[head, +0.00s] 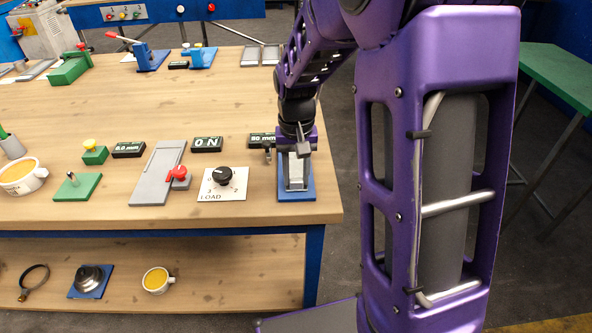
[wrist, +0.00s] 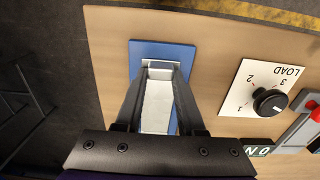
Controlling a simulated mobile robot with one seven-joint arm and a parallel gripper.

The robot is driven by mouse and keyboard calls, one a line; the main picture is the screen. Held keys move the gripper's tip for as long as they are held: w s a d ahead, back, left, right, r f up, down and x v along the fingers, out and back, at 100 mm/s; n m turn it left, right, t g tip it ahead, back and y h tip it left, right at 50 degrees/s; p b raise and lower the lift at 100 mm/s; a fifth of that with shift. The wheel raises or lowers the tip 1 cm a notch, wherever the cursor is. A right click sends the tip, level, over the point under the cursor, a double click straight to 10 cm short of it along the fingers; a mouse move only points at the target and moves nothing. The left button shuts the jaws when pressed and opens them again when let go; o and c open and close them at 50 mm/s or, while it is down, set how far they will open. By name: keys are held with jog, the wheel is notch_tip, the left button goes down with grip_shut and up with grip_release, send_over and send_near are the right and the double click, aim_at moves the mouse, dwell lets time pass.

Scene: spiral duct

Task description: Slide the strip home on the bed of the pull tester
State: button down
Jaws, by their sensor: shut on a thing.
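The pull tester is a blue base plate (head: 298,196) with a pale grey bed on it, at the right front corner of the bench. In the wrist view its blue base (wrist: 186,54) lies beyond my fingers. My gripper (head: 296,160) points down over it. In the wrist view my gripper (wrist: 162,72) has its two dark fingers along the sides of a pale strip (wrist: 158,103), shut on it. The strip appears to lie lengthwise along the bed. My fingers and wrist hide its sides and near end, so I cannot tell how far it sits in.
A LOAD dial (head: 223,182), an ON display (head: 207,145) and a mm display (head: 262,140) stand close by. A grey plate (head: 158,175) with a red knob (head: 178,173) is further left. The bench edge (head: 334,196) is just right of the tester.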

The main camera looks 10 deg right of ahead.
jog(key=shift+s+a+r, duration=0.1)
jog(key=shift+s+a, duration=0.05)
jog(key=shift+s, duration=0.6)
jog(key=shift+s+a, duration=0.15)
jog(key=shift+s, duration=0.55)
notch_tip(320, 180, up, 7)
jog(key=p, duration=0.5)
jog(key=shift+p, duration=0.35)
jog(key=shift+a, duration=0.1)
